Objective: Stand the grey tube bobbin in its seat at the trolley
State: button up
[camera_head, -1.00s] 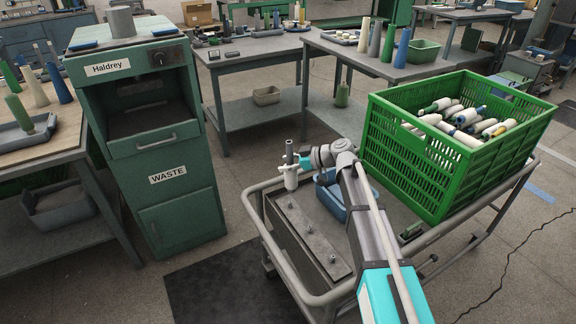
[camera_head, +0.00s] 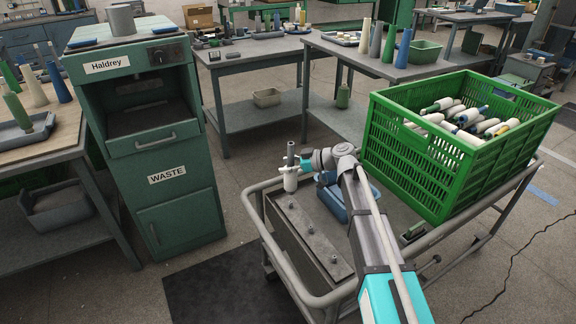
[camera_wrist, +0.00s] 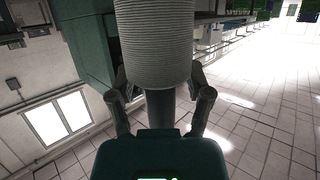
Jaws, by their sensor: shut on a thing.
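My gripper (camera_head: 303,167) is shut on the grey tube of a bobbin wound with pale yarn (camera_head: 290,182). The bobbin hangs upright, tube end up, over the far end of a grey seat plate (camera_head: 322,246) on the trolley (camera_head: 263,226). The plate has several short pegs; the far peg (camera_head: 292,204) is just below the bobbin. I cannot tell whether the bobbin's lower end touches it. In the wrist view the ribbed yarn (camera_wrist: 155,45) fills the top middle, with the grey tube (camera_wrist: 160,108) between the fingers.
A green crate (camera_head: 420,158) of several bobbins stands on the trolley's right. A blue tray (camera_head: 331,200) lies beside the plate, partly behind my arm. A green waste cabinet (camera_head: 180,205) stands to the left. Tables with cones stand behind.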

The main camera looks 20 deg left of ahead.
aim_at(287, 182)
jog(key=shift+f+b, duration=0.6)
jog(key=shift+f, duration=0.3)
jog(key=shift+f+b, duration=2.7)
jog(key=shift+f, duration=0.05)
dwell(1.9)
jog(key=o, duration=1.3)
